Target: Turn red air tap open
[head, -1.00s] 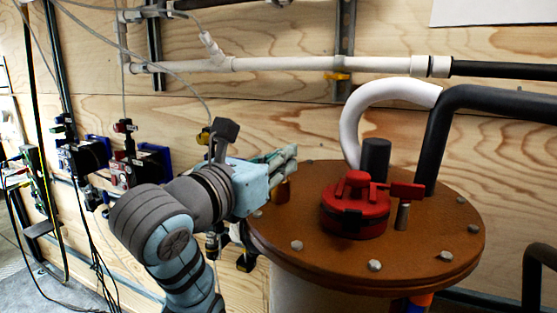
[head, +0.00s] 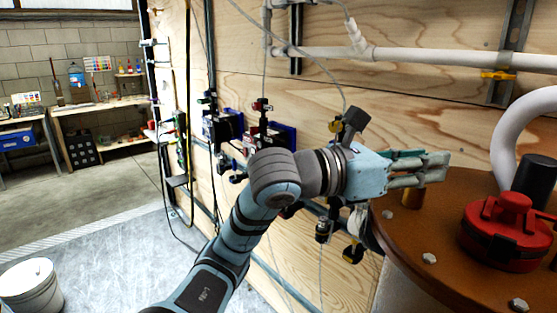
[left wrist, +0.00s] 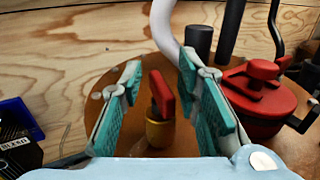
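The air tap (left wrist: 162,95) has a red handle on a yellow brass body and stands upright near the rim of the brown round lid (left wrist: 142,100). In the left wrist view it sits between my left gripper's (left wrist: 160,68) two teal-padded fingers, with a gap on each side. In the head view, my left gripper (head: 445,166) is over the lid's left edge. Only the tap's brass body (head: 412,198) shows below the fingers; its red handle is hidden behind them. My left gripper is open. My right gripper is in neither view.
A larger red cap (head: 505,232) stands on the lid, beside a dark cylinder (head: 535,178) and a white curved pipe (head: 507,130). Bolts ring the lid. A plywood wall (head: 400,75) is behind. Open floor (head: 150,250) and a white bucket (head: 30,285) lie left.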

